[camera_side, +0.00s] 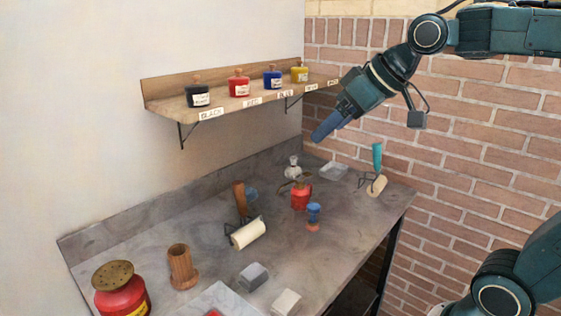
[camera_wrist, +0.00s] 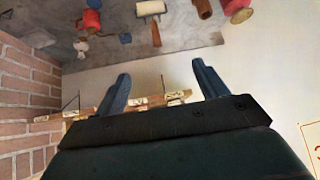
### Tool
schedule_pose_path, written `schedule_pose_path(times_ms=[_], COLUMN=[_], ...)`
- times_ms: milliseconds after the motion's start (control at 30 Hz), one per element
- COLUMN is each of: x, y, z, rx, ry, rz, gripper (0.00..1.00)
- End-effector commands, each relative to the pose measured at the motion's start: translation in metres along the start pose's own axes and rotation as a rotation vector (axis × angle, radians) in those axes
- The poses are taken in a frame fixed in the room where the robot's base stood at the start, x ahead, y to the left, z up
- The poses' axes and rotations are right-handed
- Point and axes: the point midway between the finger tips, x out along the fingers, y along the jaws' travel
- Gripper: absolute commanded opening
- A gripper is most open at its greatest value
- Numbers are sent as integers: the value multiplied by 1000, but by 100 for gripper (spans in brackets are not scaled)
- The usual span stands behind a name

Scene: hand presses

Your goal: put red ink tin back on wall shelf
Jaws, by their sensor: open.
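The red ink tin (camera_side: 239,83) stands upright on the wall shelf (camera_side: 160,95), behind the RED label and between the black tin (camera_side: 197,95) and the blue tin (camera_side: 272,77). My gripper (camera_side: 322,131) is by the shelf's right end in the side view, pointing down and left, apart from the red tin. In the wrist view my gripper (camera_wrist: 162,82) has its two fingers spread with nothing between them. The shelf (camera_wrist: 160,100) shows there beyond the fingers, partly hidden by the gripper; I cannot make out the red tin in that view.
A yellow tin (camera_side: 299,74) stands at the shelf's right end. The bench below holds a red spouted can (camera_side: 301,194), a cream roller (camera_side: 248,234), a wooden holder (camera_side: 182,267) and a large red canister (camera_side: 122,292). A brick wall (camera_side: 460,130) is at right.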

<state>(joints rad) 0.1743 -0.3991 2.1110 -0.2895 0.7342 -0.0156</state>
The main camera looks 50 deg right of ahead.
Motion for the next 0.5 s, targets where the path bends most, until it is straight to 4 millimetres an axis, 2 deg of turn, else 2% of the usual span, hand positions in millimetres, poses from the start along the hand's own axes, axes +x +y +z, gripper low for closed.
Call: schedule_pose_path(times_ms=[33, 100, 300, 400, 500], x=[-5, -9, -16, -18, -18], y=[-5, -9, -13, -13, -12], z=[20, 48, 122, 148, 165], rx=[6, 19, 57, 72, 81], ry=[-20, -55, -145, -177, -198], rz=[8, 23, 64, 80, 90], gripper=[72, 72, 72, 72, 72])
